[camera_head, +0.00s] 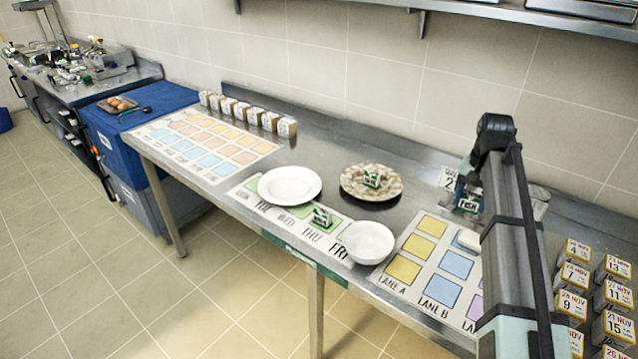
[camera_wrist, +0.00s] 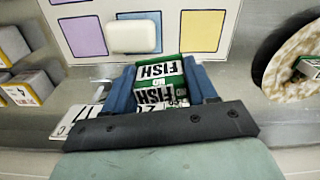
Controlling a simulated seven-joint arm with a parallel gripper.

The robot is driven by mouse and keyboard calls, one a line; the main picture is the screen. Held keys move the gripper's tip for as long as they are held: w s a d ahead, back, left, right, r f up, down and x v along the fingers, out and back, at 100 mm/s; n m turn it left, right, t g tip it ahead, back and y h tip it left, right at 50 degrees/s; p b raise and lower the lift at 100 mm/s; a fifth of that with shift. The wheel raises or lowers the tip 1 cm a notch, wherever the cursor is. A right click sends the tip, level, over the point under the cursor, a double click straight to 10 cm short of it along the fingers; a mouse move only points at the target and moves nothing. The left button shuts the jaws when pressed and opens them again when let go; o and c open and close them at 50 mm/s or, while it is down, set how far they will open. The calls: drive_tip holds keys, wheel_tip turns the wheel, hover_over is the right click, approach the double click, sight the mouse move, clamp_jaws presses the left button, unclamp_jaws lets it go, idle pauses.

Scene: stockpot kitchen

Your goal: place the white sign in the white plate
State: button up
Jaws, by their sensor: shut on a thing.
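The white plate (camera_head: 290,185) lies empty on the steel table, well left of my gripper. A white sign-like card marked "2" (camera_head: 450,178) stands near the wall beside my gripper; my arm partly hides it. White lettered card also shows at the lower left in the wrist view (camera_wrist: 86,119); I cannot tell if it is the same one. My gripper (camera_wrist: 158,78) is shut on a green and white FISH box (camera_wrist: 160,71), between its blue fingers. The FISH box also shows in the head view (camera_head: 467,203), right of the patterned plate.
A patterned plate (camera_head: 354,190) holds a small green box (camera_head: 372,177). A white bowl (camera_head: 368,242) and another small green box (camera_head: 322,217) are near the front edge. A white block (camera_wrist: 134,36) lies on the lane mat (camera_head: 403,271). Dated boxes (camera_head: 575,274) stand right.

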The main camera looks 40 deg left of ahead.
drive_tip(key=s+a+n, duration=0.2)
drive_tip(key=s+a, duration=0.4)
drive_tip(key=a, duration=0.8)
drive_tip(key=s+a+n, duration=0.2)
drive_tip(key=s+a, duration=0.3)
drive_tip(key=a, duration=1)
drive_tip(key=s+a+n, duration=0.2)
drive_tip(key=s+a, duration=0.4)
drive_tip(key=a, duration=0.8)
drive_tip(key=n, duration=0.1)
approach(290, 189)
drive_tip(key=shift+f, duration=3.05)
drive_tip(key=o, duration=1)
drive_tip(key=shift+f, duration=0.1)
drive_tip(key=shift+o, duration=0.2)
wheel_tip(290, 189, up, 12)
